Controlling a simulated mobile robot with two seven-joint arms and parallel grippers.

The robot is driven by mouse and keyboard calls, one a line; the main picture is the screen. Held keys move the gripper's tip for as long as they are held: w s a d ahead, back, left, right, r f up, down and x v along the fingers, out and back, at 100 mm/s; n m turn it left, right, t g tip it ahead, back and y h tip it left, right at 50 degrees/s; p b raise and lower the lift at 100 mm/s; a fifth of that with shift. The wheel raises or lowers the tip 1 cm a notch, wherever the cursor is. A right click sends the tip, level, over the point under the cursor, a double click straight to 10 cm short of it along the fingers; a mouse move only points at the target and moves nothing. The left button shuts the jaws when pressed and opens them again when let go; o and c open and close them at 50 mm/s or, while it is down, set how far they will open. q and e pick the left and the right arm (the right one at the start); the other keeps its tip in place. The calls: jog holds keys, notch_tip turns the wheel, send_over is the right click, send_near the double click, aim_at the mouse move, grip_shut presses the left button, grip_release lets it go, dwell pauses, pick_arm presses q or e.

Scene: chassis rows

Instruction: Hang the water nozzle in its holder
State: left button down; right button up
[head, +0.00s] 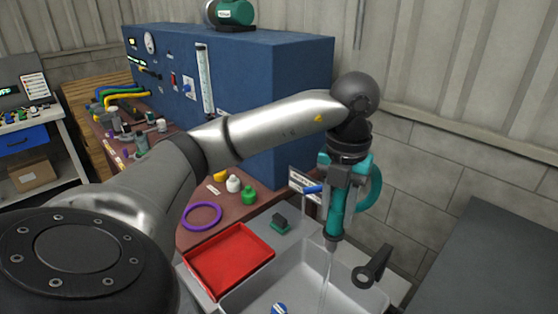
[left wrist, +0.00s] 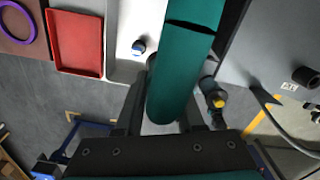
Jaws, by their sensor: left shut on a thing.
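The teal water nozzle (head: 337,215) hangs tip down above the grey sink (head: 285,290). My left gripper (head: 342,177) is shut on it from above. A thin pale stream, like water, runs down from its tip. In the left wrist view the nozzle (left wrist: 180,75) is a large teal cylinder between the dark fingers of my left gripper (left wrist: 160,120). A dark ring-shaped piece (head: 372,268), which looks like the holder, sits at the sink's right side, below and right of the nozzle and apart from it. My right gripper is not in view.
A red tray (head: 230,262) lies left of the sink, with a purple ring (head: 202,216) and small bottles (head: 249,195) behind it. A blue cabinet (head: 270,70) stands at the back. A dark grey surface (head: 490,260) lies at the right.

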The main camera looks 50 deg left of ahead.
pick_arm(q)
jog(key=shift+w, duration=0.1)
jog(key=shift+w+d+f+b, duration=0.65)
jog(key=shift+w+d+f, duration=1)
jog(key=shift+w+f, duration=0.1)
jog(key=shift+w+d+f+b, duration=0.55)
jog(key=shift+w+d+f, duration=0.55)
jog(key=shift+w+d, duration=0.1)
jog(key=shift+f, duration=0.15)
notch_tip(320, 180, down, 7)
jog(key=b, duration=0.4)
dwell(1.7)
jog(key=shift+c, duration=2.2)
grip_release()
